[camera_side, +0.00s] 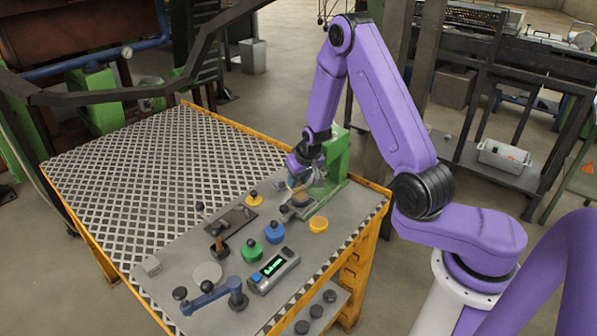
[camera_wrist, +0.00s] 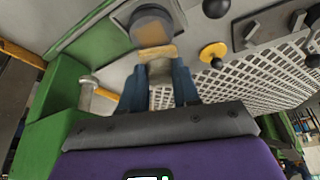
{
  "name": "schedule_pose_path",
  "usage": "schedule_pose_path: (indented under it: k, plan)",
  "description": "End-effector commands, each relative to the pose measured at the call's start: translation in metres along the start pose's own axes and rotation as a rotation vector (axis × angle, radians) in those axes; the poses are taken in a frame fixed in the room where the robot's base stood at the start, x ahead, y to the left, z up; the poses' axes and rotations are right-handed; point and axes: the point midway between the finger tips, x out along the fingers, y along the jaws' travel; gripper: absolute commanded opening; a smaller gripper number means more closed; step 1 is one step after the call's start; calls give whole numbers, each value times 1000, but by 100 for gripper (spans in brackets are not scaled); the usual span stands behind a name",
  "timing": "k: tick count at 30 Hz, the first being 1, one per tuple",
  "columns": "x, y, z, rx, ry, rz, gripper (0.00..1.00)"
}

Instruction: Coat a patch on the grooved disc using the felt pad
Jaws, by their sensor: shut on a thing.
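My gripper (camera_wrist: 158,88) points down beside the green stand in the side view (camera_side: 300,188). A flat, pale grey disc (camera_side: 207,274) lies near the front of the table, away from my gripper. Its grooves cannot be made out, so I cannot tell whether it is the grooved disc.
The green stand (camera_side: 337,155) rises close beside my gripper. The perforated plate (camera_side: 150,165) is clear.

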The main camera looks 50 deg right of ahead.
Motion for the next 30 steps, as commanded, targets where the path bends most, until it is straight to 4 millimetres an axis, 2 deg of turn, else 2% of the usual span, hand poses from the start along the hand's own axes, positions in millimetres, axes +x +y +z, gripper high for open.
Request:
schedule_pose_path:
  k: [5,19,30]
  plan:
    - [20,0,10,0,-4,0,0]
    - [3,10,44,1,-2,0,0]
    - [12,5,24,0,0,0,0]
